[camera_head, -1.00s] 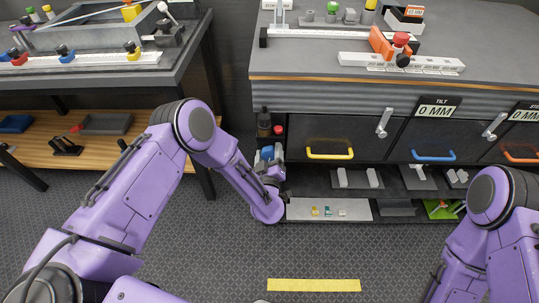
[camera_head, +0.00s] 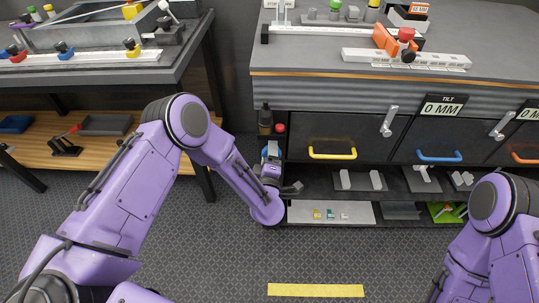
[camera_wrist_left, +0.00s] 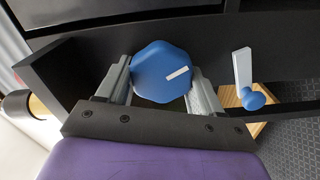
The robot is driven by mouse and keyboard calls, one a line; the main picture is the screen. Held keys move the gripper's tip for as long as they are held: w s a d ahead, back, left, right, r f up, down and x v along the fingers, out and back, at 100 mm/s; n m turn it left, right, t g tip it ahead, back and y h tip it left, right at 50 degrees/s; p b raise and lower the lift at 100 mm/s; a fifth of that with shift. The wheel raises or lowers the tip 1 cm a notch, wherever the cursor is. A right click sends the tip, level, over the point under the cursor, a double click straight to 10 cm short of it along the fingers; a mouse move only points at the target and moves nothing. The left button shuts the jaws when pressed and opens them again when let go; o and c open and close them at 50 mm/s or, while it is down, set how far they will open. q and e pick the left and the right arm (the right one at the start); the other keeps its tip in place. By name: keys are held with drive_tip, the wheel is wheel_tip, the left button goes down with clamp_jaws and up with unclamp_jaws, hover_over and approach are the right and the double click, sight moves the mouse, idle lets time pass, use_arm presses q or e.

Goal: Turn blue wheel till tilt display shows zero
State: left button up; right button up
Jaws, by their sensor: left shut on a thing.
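The blue wheel (camera_wrist_left: 152,68) has a scalloped rim and a white mark that points right and slightly up in the left wrist view. It sits between the two grey fingers of my left gripper (camera_wrist_left: 160,80), which is shut on it. In the head view my left gripper (camera_head: 272,170) is at the left end of the workbench, and only a small blue patch shows there. The tilt display (camera_head: 444,106) on the bench front reads 0 MM. My right arm shows at the lower right, but its gripper is out of view.
A blue-knobbed white lever (camera_wrist_left: 250,92) stands right of the wheel. Drawers with a yellow handle (camera_head: 332,153) and a blue handle (camera_head: 438,156) line the bench (camera_head: 300,84). A dark bottle (camera_head: 265,121) stands near my left gripper.

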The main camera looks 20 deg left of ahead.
idle(0.5)
use_arm(q)
drive_tip(key=o, duration=1)
drive_tip(key=shift+c, duration=0.2)
drive_tip(key=shift+s, duration=0.1)
drive_tip(key=v, duration=1)
drive_tip(key=shift+s, duration=0.2)
